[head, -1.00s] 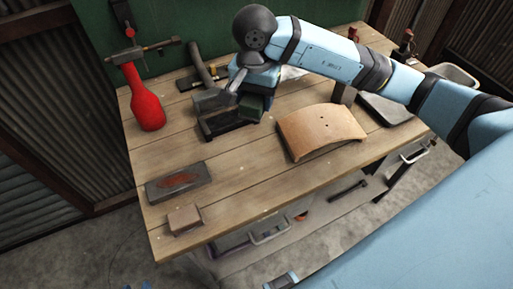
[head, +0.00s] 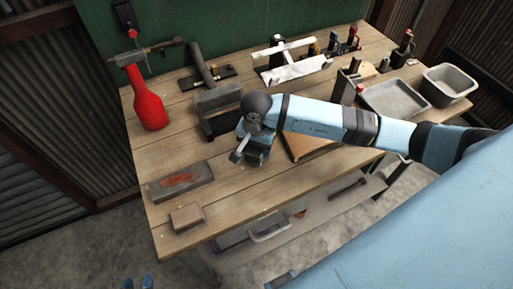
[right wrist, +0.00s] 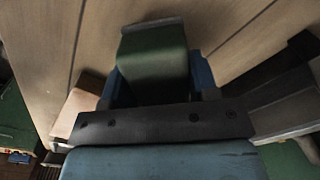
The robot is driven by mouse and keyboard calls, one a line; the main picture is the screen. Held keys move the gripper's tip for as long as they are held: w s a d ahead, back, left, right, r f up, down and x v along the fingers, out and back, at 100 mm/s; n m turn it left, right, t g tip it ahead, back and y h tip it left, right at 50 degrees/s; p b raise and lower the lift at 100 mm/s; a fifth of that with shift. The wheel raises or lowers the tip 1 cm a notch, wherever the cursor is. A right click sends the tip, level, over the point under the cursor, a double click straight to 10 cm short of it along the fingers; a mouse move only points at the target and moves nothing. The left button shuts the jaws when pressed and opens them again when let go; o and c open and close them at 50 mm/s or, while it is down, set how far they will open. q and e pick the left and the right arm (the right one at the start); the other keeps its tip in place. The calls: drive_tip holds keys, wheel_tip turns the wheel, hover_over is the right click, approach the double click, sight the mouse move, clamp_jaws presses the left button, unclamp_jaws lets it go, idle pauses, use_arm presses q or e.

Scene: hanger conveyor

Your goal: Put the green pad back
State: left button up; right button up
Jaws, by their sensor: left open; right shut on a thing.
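My right gripper (head: 252,152) is shut on the green pad (head: 259,151), above the middle of the wooden bench. In the right wrist view the pad (right wrist: 155,55) sits between the blue fingers, with a grey strip along its far end. Whether the pad touches the bench cannot be told. A black rack with a grey block (head: 219,101) stands just behind and left of the gripper. My left gripper (head: 138,283) shows only its blue fingertips at the bottom edge, apart and empty, off the bench.
A rust-stained grey slab (head: 181,181) and a small brown block (head: 187,217) lie front left. A curved tan board (head: 303,146) is partly hidden by my right arm. A red bottle-shaped object (head: 147,98), hammer (head: 204,65) and grey trays (head: 394,97) stand farther back.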

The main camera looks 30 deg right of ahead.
drive_tip(key=shift+f, duration=0.8)
drive_tip(key=shift+f, duration=0.1)
drive_tip(key=o, duration=0.6)
drive_tip(key=shift+f, duration=0.1)
drive_tip(key=o, duration=0.4)
drive_tip(key=shift+r, duration=0.2)
